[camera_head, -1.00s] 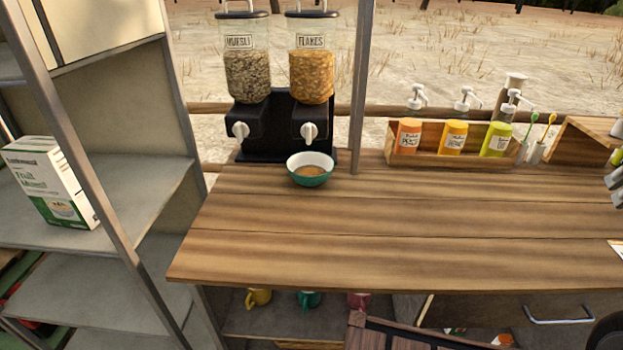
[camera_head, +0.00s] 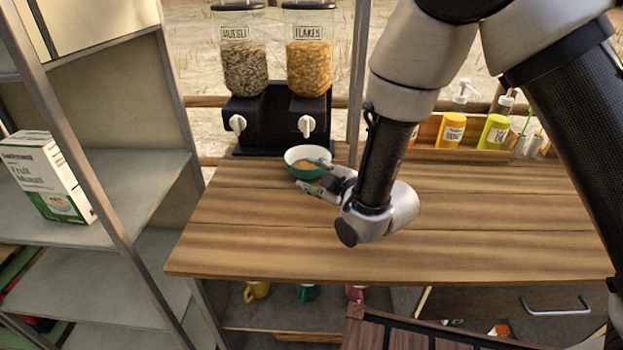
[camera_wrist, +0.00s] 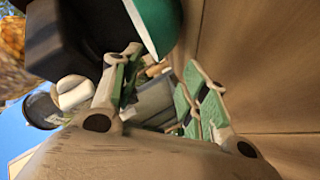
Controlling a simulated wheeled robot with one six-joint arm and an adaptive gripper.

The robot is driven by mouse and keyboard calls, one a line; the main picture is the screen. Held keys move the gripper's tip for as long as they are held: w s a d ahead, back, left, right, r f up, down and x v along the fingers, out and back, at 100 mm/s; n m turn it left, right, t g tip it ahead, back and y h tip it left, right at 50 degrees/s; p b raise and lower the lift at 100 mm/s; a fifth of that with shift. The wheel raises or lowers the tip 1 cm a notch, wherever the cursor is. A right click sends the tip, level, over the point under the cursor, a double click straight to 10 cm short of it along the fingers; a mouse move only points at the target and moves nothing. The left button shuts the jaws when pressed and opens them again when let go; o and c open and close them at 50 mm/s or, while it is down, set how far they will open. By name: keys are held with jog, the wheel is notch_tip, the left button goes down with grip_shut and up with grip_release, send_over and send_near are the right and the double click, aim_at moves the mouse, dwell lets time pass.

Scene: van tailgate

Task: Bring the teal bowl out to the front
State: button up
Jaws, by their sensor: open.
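The teal bowl (camera_head: 298,172) has a white inside and rim and holds some brown cereal-like food. It stands upright at the back of the wooden counter, in front of the dispensers. Part of it shows at the top of the wrist view (camera_wrist: 154,22). My gripper (camera_head: 316,177) is open at the bowl's right front side, its fingertips overlapping the bowl's edge in the head view. In the wrist view my gripper (camera_wrist: 163,70) has its fingers spread, with the bowl's edge near the left fingertip. I cannot tell whether they touch.
The muesli (camera_head: 245,66) and flakes (camera_head: 308,68) dispensers stand on a black base (camera_head: 270,122) right behind the bowl. A thin post (camera_head: 359,60) rises just right of it. A wooden rack (camera_head: 427,130) with pump bottles is farther right. The counter's front (camera_head: 270,235) is clear.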

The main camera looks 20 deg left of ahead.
jog(key=shift+s+a+f, duration=0.25)
jog(key=shift+s+a, duration=0.05)
jog(key=shift+a, duration=0.1)
jog(key=shift+w+a+f, duration=0.1)
jog(key=shift+w+a, duration=0.05)
jog(key=shift+a, duration=0.15)
jog(key=x, duration=0.7)
grip_shut()
